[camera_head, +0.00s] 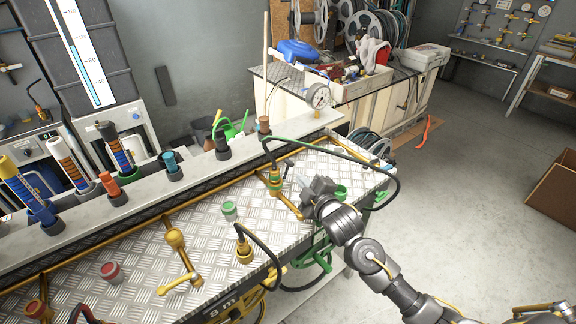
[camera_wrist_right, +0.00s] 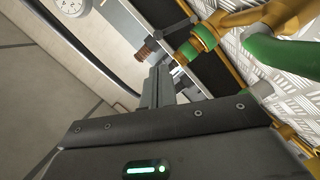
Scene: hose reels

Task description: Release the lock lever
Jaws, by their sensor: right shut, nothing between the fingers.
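My right gripper (camera_head: 301,183) is shut and empty, over the right end of the checker-plate bench beside a yellow valve arm (camera_head: 287,206). In the right wrist view its closed fingers (camera_wrist_right: 161,86) point up the picture. Just past their tips is a dark bracket arm with a ribbed brown end (camera_wrist_right: 149,50). I cannot tell from these frames whether it is the lock lever, or whether the fingers touch it. A yellow pipe with a green band (camera_wrist_right: 204,38) lies right of the tips. A green fitting (camera_wrist_right: 275,54) is further right. My left gripper is not in view.
The checker-plate bench (camera_head: 140,245) carries yellow pipes, a yellow crank (camera_head: 180,262), and red and green caps. A pressure gauge (camera_head: 318,97) stands at the bench's back end. The floor (camera_head: 470,200) right of the bench is clear.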

